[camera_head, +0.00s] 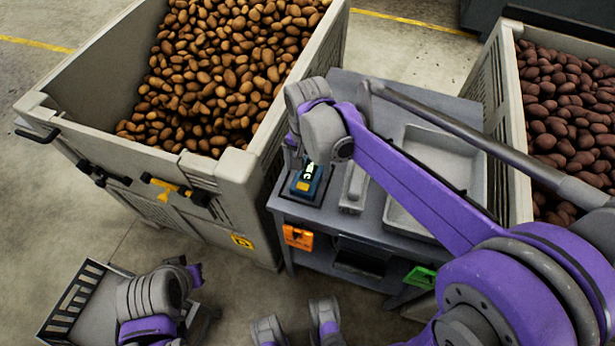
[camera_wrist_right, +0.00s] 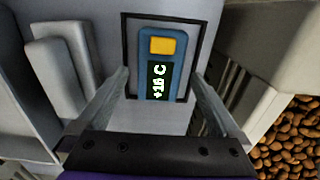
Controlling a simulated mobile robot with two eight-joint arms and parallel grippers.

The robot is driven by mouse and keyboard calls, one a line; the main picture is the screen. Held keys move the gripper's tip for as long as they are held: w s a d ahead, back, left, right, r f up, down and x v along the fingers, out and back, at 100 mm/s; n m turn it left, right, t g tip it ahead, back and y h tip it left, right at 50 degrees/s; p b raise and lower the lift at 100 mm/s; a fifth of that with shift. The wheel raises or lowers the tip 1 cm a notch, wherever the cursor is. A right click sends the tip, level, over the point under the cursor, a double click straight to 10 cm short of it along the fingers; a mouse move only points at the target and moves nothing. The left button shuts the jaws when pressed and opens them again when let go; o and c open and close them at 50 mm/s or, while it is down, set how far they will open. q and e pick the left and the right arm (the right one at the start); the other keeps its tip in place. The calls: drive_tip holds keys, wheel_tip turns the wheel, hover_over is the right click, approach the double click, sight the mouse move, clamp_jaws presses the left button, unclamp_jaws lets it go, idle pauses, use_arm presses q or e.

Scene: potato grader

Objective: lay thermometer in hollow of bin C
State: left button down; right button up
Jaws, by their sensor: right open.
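The thermometer (camera_head: 307,178) is a blue handheld device with a yellow button and a lit display. In the right wrist view the thermometer (camera_wrist_right: 161,47) lies in a dark square frame on the grey bench, its display reading +16 C. My right gripper (camera_wrist_right: 160,76) is open, with one finger to either side of the thermometer's near end; contact cannot be told. In the head view my right gripper (camera_head: 306,165) is over the bench's left end, partly hidden by its wrist. My left gripper (camera_head: 190,272) is low at the left, its fingers unclear. Which bin is C is unclear.
A large grey bin (camera_head: 225,178) of light brown potatoes stands left of the bench (camera_head: 370,218). Another bin (camera_head: 506,95) of darker potatoes stands right. The bench bears a shallow tray (camera_head: 440,150) and a narrow grey block (camera_head: 354,188). A slatted crate (camera_head: 75,305) is on the floor.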

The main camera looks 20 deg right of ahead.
wheel_tip(320, 180, down, 2)
drive_tip(key=shift+f, duration=0.1)
drive_tip(key=shift+c, duration=0.2)
drive_tip(key=c, duration=1.5)
